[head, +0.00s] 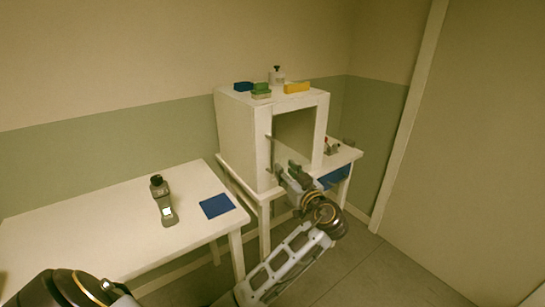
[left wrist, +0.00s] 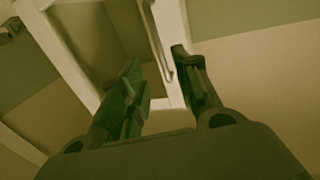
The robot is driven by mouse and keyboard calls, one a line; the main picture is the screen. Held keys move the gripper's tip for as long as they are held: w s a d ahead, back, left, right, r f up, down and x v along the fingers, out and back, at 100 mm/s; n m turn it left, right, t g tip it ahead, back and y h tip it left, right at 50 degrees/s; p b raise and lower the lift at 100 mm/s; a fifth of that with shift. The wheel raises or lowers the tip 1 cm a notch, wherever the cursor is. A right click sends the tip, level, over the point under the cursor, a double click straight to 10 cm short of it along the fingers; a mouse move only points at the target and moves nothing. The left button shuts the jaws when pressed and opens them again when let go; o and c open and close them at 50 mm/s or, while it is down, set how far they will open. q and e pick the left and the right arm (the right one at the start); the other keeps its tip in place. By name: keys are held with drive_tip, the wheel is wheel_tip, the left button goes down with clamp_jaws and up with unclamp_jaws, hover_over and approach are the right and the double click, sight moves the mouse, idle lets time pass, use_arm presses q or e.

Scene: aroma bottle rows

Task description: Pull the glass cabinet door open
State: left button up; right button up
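The white cabinet (head: 243,140) stands on a white table at the back, its front facing right. Its framed front (head: 319,130) surrounds a dark inside; the glass is hard to make out, and I cannot tell whether the door is fully closed. My left gripper (head: 287,175) is at the lower left part of this front. In the left wrist view a pale upright handle bar (left wrist: 161,42) runs between the two spread fingers of my left gripper (left wrist: 158,62). The fingers look apart from the bar. My right gripper is not in view.
A bottle (head: 277,75), a yellow block (head: 296,87), a green block (head: 261,90) and a blue block (head: 243,86) sit on the cabinet top. The left table holds a grey device (head: 164,200) and a blue mat (head: 216,206). A blue item (head: 334,177) lies right of the cabinet.

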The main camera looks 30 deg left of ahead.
sight(273, 156)
use_arm(q)
drive_tip(key=x, duration=1.1)
clamp_jaws()
idle(0.3)
